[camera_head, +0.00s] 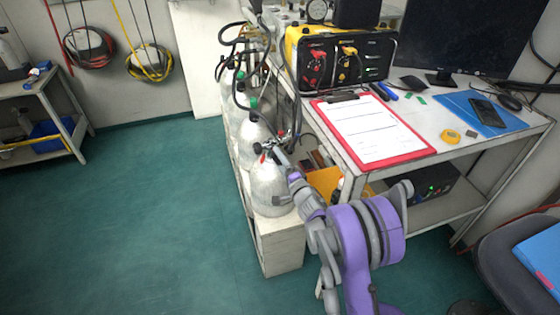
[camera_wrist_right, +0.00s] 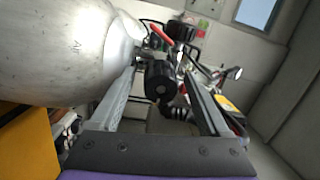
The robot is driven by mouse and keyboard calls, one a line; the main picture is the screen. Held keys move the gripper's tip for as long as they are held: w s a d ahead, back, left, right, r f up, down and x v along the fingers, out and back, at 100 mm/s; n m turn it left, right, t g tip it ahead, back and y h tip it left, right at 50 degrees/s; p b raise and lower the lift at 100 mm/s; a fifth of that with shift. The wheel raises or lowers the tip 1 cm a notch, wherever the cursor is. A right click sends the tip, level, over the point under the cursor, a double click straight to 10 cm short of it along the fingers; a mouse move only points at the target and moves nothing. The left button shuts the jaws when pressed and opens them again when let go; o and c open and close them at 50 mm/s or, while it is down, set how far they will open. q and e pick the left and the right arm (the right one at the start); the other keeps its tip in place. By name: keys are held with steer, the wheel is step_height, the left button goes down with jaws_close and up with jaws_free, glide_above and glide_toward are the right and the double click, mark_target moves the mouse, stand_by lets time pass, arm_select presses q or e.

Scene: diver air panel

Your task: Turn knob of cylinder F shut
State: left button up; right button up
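The nearest silver cylinder (camera_head: 268,188) stands at the front end of a row of cylinders beside the workbench. No letter is readable on it, so I cannot tell if it is F. My right gripper (camera_head: 277,150) is at its valve, in front of the cylinder's top. In the right wrist view a black knob (camera_wrist_right: 162,82) lies between the two spread fingers of the right gripper (camera_wrist_right: 160,84), with small gaps seen on both sides. The silver cylinder body (camera_wrist_right: 70,45) fills the upper left there. My left gripper is not in view.
Other cylinders (camera_head: 250,132) with hoses stand behind. The workbench (camera_head: 450,158) to the right holds a yellow air panel (camera_head: 340,58), a red clipboard (camera_head: 372,130) and a monitor. A red lever (camera_wrist_right: 161,36) shows beyond the knob. The green floor (camera_head: 130,220) at left is clear.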

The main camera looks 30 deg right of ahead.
steer(key=s+a+p, duration=0.1)
steer(key=s, duration=0.9)
steer(key=shift+s+f, duration=0.25)
steer(key=shift+s, duration=0.15)
